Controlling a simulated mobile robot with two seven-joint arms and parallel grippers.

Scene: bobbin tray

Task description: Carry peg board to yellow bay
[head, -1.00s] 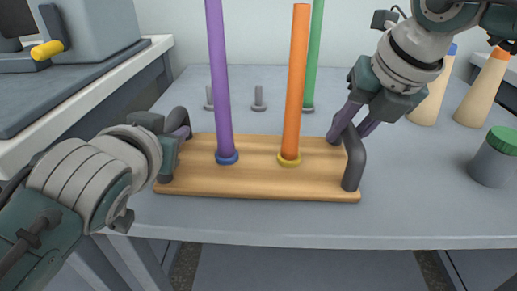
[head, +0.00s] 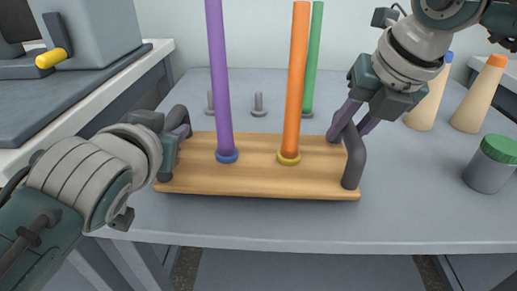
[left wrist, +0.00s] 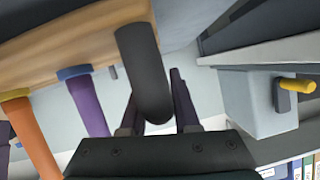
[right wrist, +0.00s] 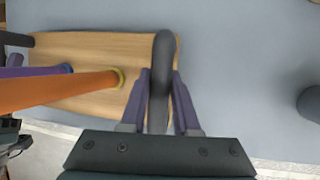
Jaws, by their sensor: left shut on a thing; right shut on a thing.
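The peg board (head: 260,180) is a light wooden board with a dark grey handle at each end. A purple bobbin rod (head: 219,80) with a blue ring and an orange rod (head: 297,80) with a yellow ring stand upright on it. My left gripper (head: 182,132) is shut on the left handle, also seen in the left wrist view (left wrist: 145,75). My right gripper (head: 343,132) is shut on the right handle, also seen in the right wrist view (right wrist: 162,75). The board looks level over the table's front part. I make out no yellow bay.
Behind the board are a green rod (head: 313,60) and two grey pegs (head: 259,104) on the grey table (head: 430,210). Tan cones (head: 480,97) and a green-lidded jar (head: 489,165) stand at the right. A bench with a yellow-handled machine (head: 52,58) is at the left.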

